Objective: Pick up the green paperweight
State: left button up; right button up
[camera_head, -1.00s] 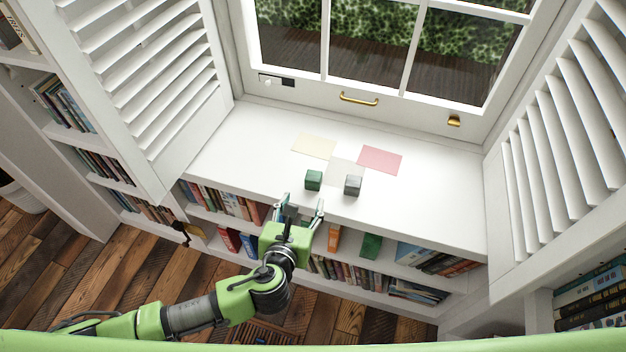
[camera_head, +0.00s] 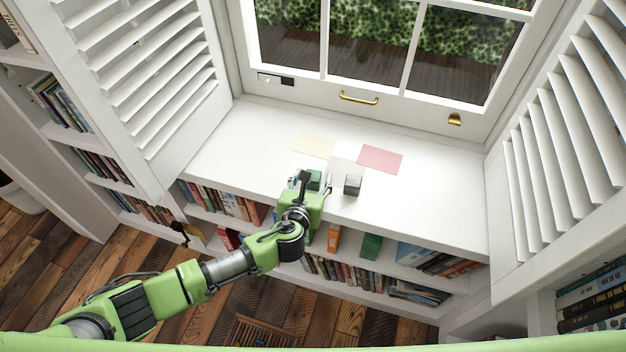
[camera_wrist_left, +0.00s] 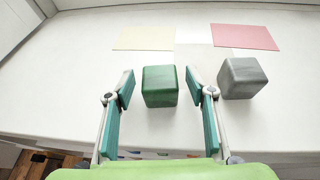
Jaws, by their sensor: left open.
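The green paperweight (camera_wrist_left: 159,86) is a small dark green cube on the white window seat. In the head view the green paperweight (camera_head: 314,178) is partly hidden by my left gripper (camera_head: 312,186). In the left wrist view my left gripper (camera_wrist_left: 160,88) is open, with one fingertip on each side of the cube. Small gaps show between the fingers and the cube, so it is not gripped. My right gripper is not in view.
A grey cube (camera_wrist_left: 242,78) stands close to the right finger; it also shows in the head view (camera_head: 352,185). Flat yellow (camera_head: 314,146), white (camera_head: 346,167) and pink (camera_head: 380,159) sheets lie behind. Bookshelves (camera_head: 330,270) are below the white seat (camera_head: 440,200); louvred shutters (camera_head: 150,75) flank it.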

pick_arm(q)
grip_shut()
jog(key=shift+r, duration=0.15)
